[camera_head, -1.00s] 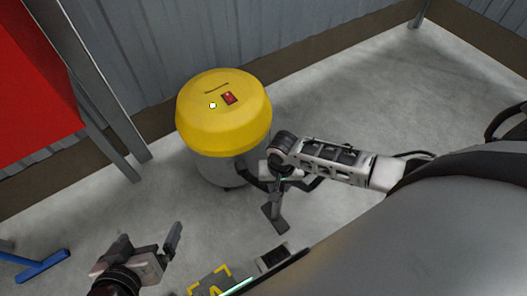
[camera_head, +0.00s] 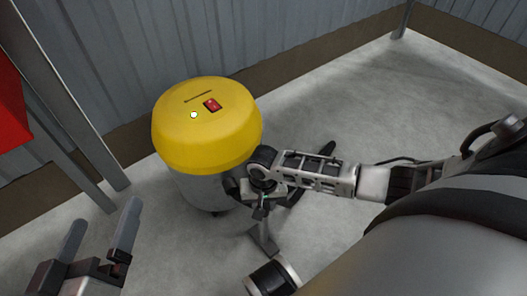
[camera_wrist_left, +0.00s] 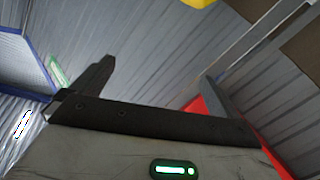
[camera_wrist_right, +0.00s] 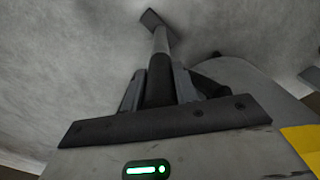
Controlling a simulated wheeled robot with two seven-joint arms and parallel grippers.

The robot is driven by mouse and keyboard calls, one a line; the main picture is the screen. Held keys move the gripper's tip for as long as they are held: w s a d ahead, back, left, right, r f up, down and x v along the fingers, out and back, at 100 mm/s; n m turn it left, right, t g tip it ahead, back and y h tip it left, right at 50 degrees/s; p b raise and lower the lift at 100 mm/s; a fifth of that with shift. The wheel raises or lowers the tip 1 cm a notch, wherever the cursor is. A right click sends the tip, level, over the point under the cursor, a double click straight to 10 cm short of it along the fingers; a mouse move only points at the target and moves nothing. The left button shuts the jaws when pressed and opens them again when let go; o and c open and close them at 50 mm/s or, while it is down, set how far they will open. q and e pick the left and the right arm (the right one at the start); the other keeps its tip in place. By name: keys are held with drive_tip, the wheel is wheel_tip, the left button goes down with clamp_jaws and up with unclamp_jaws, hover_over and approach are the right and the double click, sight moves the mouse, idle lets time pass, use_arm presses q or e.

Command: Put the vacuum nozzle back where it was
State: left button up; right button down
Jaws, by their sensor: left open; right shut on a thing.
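The vacuum nozzle shows in the head view as a grey wand with a flat foot (camera_head: 263,241), low beside the vacuum. My right gripper (camera_head: 264,198) is shut on its dark grip; the right wrist view shows the grip between the fingers (camera_wrist_right: 160,85) and the grey tube (camera_wrist_right: 160,42) running out to the foot. The vacuum (camera_head: 205,125) has a yellow lid and a grey drum, standing just left of the nozzle. My left gripper (camera_head: 98,237) is open and empty at the lower left. The nozzle's holder cannot be made out.
A grey post (camera_head: 60,110) and a red panel (camera_head: 12,108) stand at the left. A corrugated wall (camera_head: 260,35) runs behind the vacuum. The concrete floor (camera_head: 400,110) at the right is clear.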

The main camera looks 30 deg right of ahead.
use_arm(q)
drive_tip(key=shift+r, duration=0.1)
use_arm(e)
drive_tip(key=shift+r, duration=0.15)
drive_tip(key=c, duration=1.1)
unclamp_jaws()
drive_tip(key=shift+f, duration=0.25)
drive_tip(key=shift+r, duration=0.1)
wheel_tip(320, 180, up, 11)
drive_tip(key=p, duration=0.6)
drive_tip(key=shift+r, duration=0.2)
use_arm(q)
drive_tip(key=shift+s+a+f+m+g+y, duration=0.25)
drive_tip(key=shift+a+f+m+g+y, duration=0.65)
drive_tip(key=shift+m+y, duration=0.25)
use_arm(e)
drive_tip(key=shift+r, duration=0.4)
use_arm(q)
drive_tip(key=shift+f, duration=0.15)
